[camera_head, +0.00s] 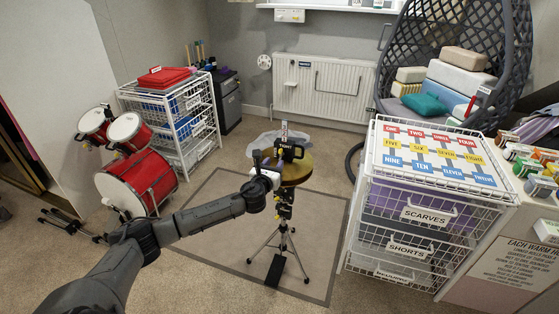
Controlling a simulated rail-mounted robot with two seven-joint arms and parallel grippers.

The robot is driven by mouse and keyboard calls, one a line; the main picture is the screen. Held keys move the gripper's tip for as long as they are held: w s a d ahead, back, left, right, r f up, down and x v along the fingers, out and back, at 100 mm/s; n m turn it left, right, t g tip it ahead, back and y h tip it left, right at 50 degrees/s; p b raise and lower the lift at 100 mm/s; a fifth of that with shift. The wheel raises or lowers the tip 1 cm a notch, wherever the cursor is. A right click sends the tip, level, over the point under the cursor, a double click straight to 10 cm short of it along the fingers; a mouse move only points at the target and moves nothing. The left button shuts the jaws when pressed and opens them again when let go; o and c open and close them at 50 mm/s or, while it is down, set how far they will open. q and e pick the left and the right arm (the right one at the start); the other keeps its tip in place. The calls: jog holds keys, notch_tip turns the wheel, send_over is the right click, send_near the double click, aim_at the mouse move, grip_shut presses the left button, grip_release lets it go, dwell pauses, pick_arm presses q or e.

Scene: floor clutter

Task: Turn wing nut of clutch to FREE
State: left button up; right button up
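A hi-hat stand (283,238) stands on the mat in the middle of the room. Its brass cymbal (300,173) lies roughly level near the top. The dark clutch (289,151) sits just above the cymbal and carries a label that reads TIGHT. A pale upright piece (284,131) rises above it. My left gripper (268,163) is beside the clutch and cymbal on their left. Its fingers are small and dark here, so its opening and any contact are unclear. The wing nut cannot be made out separately. My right gripper is out of view.
Red drums (137,184) and a white wire rack (199,127) stand at the left. A wire drawer unit (395,229) stands at the right, with a hanging chair (418,42) behind it. The grey mat (215,220) has free room around the stand.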

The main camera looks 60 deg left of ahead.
aim_at(279, 156)
pick_arm(q)
jog(key=b+x, duration=0.2)
jog(key=x, duration=0.4)
dwell(0.3)
grip_shut()
